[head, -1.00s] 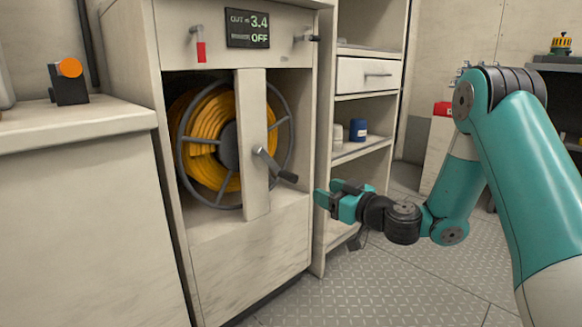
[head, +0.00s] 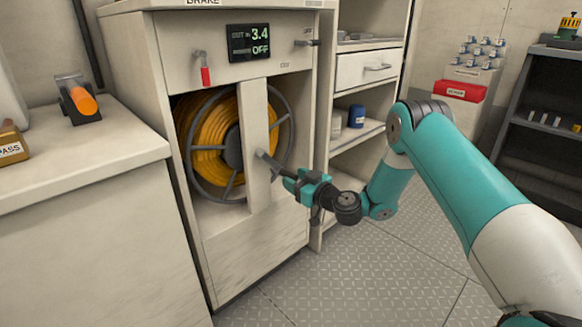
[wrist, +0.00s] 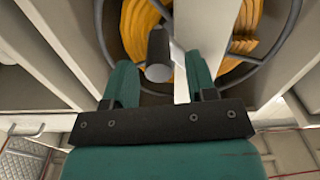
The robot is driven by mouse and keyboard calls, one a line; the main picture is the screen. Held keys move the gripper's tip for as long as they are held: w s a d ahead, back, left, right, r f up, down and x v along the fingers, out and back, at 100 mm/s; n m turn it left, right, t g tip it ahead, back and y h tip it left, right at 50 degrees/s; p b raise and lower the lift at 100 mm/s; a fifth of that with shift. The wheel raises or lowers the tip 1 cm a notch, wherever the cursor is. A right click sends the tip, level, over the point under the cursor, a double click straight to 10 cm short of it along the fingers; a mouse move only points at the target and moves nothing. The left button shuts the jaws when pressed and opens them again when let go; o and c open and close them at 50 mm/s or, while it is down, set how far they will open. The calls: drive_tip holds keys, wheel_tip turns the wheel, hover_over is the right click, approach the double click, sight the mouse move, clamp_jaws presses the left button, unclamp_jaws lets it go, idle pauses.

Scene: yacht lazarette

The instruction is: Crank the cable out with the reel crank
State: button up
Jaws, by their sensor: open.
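The cable reel (head: 207,150) with yellow cable (head: 208,135) sits in the cabinet behind a pale vertical post (head: 254,140). The reel crank (head: 273,164) comes out from the post, and its dark handle points toward my gripper. My gripper (head: 288,180) is at the handle's end, with its teal fingers open. In the wrist view the dark crank handle (wrist: 158,55) shows between the two open fingers (wrist: 160,85), nearer the left one. Contact with the fingers cannot be told. The display (head: 248,43) reads 3.4 and OFF.
A red-handled brake lever (head: 205,74) hangs on the cabinet's upper panel, and another small lever (head: 306,43) is at its right. An orange-knobbed device (head: 80,98) stands on the left counter. Open shelves (head: 355,135) are right of the cabinet. The floor in front is clear.

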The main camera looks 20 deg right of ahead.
drive_tip(key=shift+x, duration=1.15)
clamp_jaws()
drive_tip(key=shift+d+b, duration=0.1)
drive_tip(key=shift+b, duration=0.25)
drive_tip(key=shift+w+d+r+n+b, duration=0.25)
drive_tip(key=shift+d+r+n+b, duration=0.2)
drive_tip(key=shift+n+b, duration=0.55)
drive_tip(key=shift+w+d+r+n+b, duration=0.1)
drive_tip(key=shift+d+r+n+b, duration=0.2)
drive_tip(key=shift+r+n+b, duration=0.55)
drive_tip(key=shift+w+d+r+n+b, duration=0.15)
drive_tip(key=shift+d+r+n+b, duration=0.25)
drive_tip(key=shift+n+b, duration=0.7)
drive_tip(key=shift+w+d+r+n+b, duration=0.15)
drive_tip(key=shift+r+n+b, duration=0.65)
drive_tip(key=shift+b, duration=0.4)
